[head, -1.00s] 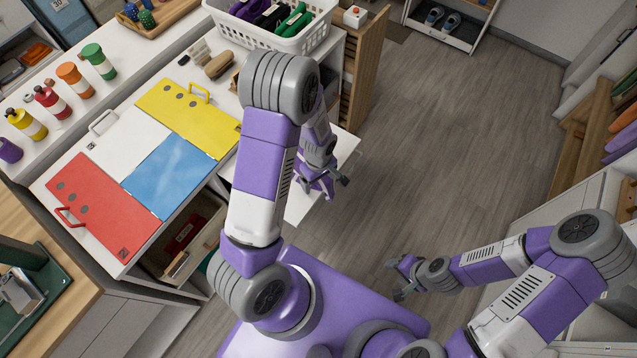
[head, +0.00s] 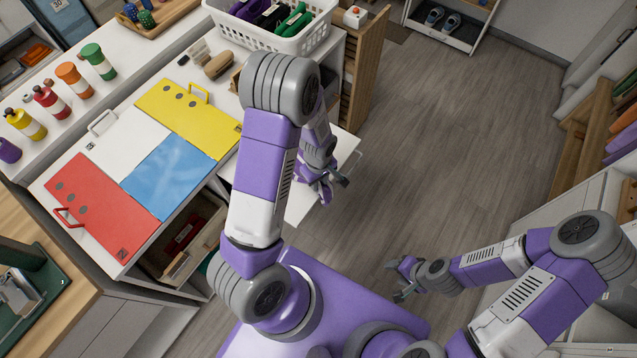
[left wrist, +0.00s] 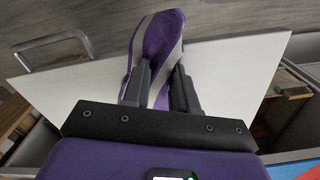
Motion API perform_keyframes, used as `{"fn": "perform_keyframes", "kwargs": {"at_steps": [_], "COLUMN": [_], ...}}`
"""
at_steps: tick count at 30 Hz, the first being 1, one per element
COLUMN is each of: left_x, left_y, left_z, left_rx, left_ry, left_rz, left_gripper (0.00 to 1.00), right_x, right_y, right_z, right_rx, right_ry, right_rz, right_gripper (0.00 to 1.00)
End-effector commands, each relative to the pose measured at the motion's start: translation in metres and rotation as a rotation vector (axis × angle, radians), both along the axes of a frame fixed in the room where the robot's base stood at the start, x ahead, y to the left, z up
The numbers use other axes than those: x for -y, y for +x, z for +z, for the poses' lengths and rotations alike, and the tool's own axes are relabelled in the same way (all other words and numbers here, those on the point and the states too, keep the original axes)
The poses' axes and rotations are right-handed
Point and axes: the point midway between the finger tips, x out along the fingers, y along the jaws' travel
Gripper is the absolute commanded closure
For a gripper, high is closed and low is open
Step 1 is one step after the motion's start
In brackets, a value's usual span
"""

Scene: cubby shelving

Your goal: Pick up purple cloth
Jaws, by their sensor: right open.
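The purple cloth (left wrist: 165,38) has a light grey stripe and shows in the left wrist view, bunched and standing up between the two dark fingers of my left gripper (left wrist: 163,72). The cloth narrows between the fingers and spreads beyond the tips, so the fingers look shut on it. In the head view my left gripper (head: 334,188) is over the white panel, partly behind my own arm; the cloth is hard to tell from the purple wrist there. My right gripper (head: 397,279) is open and empty, low over the floor at right.
A white panel (left wrist: 235,75) with a metal handle (left wrist: 55,48) lies under the cloth. A white basket (head: 290,42) with folded items stands on the counter behind. A cabinet top with red, yellow, white and blue panels (head: 165,175) is left. The floor (head: 440,140) at right is clear.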

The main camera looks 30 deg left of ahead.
Motion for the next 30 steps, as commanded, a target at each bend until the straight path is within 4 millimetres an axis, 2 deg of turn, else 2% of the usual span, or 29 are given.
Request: {"fn": "perform_keyframes", "kwargs": {"at_steps": [1,10,17,20,30], "left_x": [0.000,0.000,0.000,0.000,0.000], "left_y": [-0.001,-0.001,-0.001,-0.001,0.000], "left_z": [-0.001,-0.001,0.001,0.012,0.078], "left_rx": [-0.003,-0.003,-0.003,-0.003,0.000], "left_ry": [0.000,0.000,0.000,0.000,0.000], "left_rz": [0.000,0.000,0.000,0.000,0.000], "left_gripper": [0.78,1.00,1.00,1.00,1.00], "right_x": [0.000,0.000,0.000,0.000,0.000], "right_y": [0.000,0.000,0.000,0.000,0.000], "right_z": [0.000,0.000,0.002,0.010,0.064], "right_rx": [0.000,0.000,0.000,0.000,0.000], "right_ry": [0.000,0.000,0.000,0.000,0.000], "right_rz": [0.000,0.000,0.000,0.000,0.000], "right_gripper": [0.47,0.47,0.47,0.47,0.47]}}
